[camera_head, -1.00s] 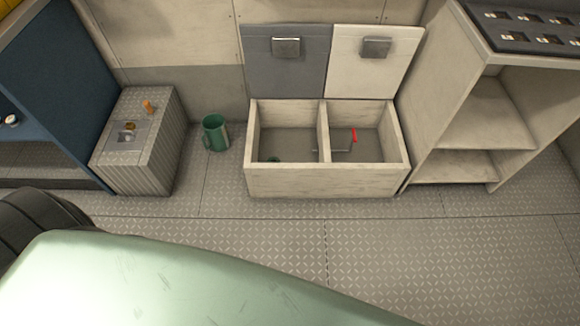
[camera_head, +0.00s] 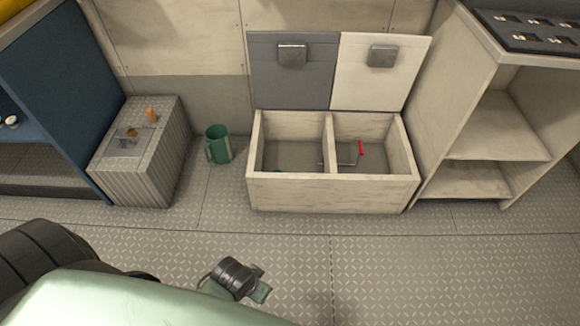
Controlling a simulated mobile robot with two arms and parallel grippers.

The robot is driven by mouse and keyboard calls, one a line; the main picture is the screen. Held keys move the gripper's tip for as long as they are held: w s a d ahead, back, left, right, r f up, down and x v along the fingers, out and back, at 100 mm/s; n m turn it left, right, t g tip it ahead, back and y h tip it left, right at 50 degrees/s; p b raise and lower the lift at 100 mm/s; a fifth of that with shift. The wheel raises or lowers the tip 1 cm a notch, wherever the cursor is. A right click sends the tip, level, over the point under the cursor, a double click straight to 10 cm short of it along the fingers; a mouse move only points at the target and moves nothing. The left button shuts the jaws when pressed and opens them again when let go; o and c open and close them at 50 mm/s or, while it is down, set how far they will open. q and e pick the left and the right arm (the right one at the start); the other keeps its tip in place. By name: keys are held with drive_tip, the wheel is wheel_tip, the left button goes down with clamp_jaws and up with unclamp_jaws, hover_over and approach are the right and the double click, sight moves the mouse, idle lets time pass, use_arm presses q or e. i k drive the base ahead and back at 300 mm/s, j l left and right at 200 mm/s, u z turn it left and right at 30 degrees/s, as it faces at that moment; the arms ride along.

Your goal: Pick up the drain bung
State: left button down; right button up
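I cannot tell for sure which thing is the drain bung. A small orange upright piece (camera_head: 151,114) stands on top of the ribbed grey box at the left. A small brownish round piece (camera_head: 132,132) sits at a metal plate on the same box top. One of my arms enters from the lower left, with a dark cylindrical joint showing at the bottom middle. No gripper fingers are clearly visible, and nothing is seen held.
The pale bin (camera_head: 330,195) has two raised lids behind it; a red-handled tool (camera_head: 360,150) lies in its right compartment. A green mug (camera_head: 218,145) stands between the box (camera_head: 140,175) and bin. Open shelves (camera_head: 480,182) stand at right. The floor in front is clear.

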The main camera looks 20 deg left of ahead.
sight(150, 112)
drive_tip(key=u, duration=1.8)
